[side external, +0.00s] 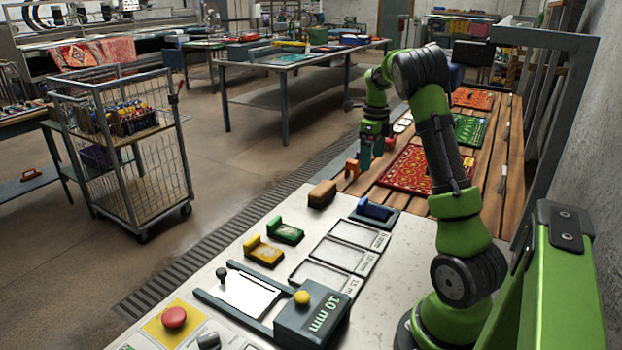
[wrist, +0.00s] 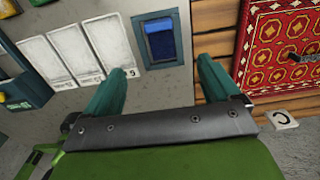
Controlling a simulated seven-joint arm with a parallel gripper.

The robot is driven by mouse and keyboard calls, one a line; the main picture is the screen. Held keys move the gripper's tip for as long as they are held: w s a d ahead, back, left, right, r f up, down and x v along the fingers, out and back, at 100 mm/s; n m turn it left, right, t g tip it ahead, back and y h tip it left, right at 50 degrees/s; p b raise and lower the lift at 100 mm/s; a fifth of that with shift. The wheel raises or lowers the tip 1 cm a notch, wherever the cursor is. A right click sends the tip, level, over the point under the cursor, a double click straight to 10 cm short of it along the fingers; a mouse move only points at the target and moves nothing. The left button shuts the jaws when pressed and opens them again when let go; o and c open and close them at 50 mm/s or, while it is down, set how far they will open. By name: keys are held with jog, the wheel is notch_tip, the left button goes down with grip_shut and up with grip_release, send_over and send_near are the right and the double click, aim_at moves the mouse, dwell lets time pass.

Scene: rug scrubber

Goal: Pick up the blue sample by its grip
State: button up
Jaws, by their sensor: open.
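The blue sample (side external: 375,210) sits in a dark tray at the far right end of the pale worktop, beside the wooden slatted table. In the wrist view, the blue sample (wrist: 159,42) lies in its dark frame (wrist: 181,52), ahead of the gap between my fingertips. My gripper (side external: 371,154) hangs above and beyond the sample in the side view, pointing down. In the wrist view my gripper (wrist: 162,66) has its two teal fingers wide apart, with nothing between them. It is not touching the sample.
A green sample (side external: 286,231), a yellow sample (side external: 264,252) and a brown block (side external: 322,194) stand on the worktop. Empty marked slots (side external: 343,256) lie beside them. A red patterned rug (side external: 407,172) lies on the slatted table. A 10 mm block (side external: 312,316) stands in front.

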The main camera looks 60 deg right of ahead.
send_over(365, 201)
jog(key=f, duration=0.9)
jog(key=shift+s+f, duration=0.3)
jog(key=shift+s, duration=0.1)
jog(key=shift+w+f, duration=0.25)
jog(key=shift+f, duration=1.15)
jog(key=shift+w+f, duration=0.2)
jog(key=shift+f, duration=1.15)
jog(key=c, duration=1.1)
